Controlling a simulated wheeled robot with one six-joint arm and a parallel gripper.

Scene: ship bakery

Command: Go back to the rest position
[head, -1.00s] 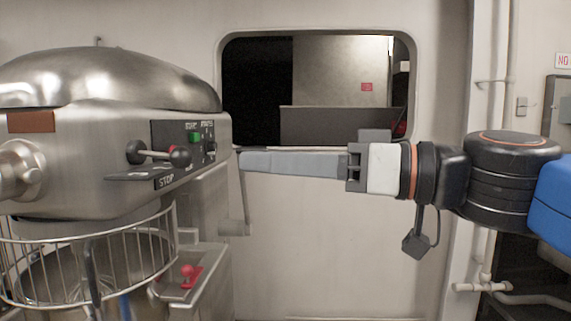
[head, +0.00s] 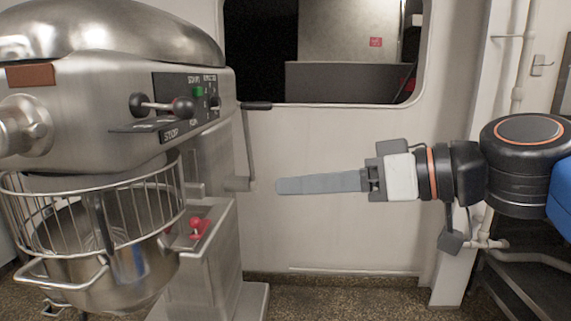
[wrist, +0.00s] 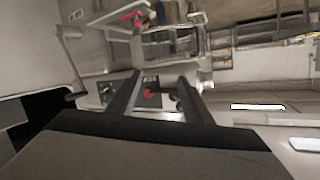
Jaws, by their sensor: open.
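My gripper (head: 285,186) reaches in from the right in the head view, its long grey fingers pointing left. Its tips are apart from the mixer's right side, with the pale wall behind them. In the head view the fingers overlap edge-on. In the wrist view my gripper (wrist: 160,84) shows two dark fingers standing apart with nothing held between them. The steel mixer (head: 100,105) stands at the left of the head view. Its control panel (wrist: 150,96) shows between and behind the fingers in the wrist view.
The mixer has a black-knobbed lever (head: 182,107), a green button (head: 199,91), a red knob (head: 197,226) and a wire guard (head: 30,212) over its bowl. A window opening (head: 340,82) is in the wall behind. Open room lies between the mixer and my gripper.

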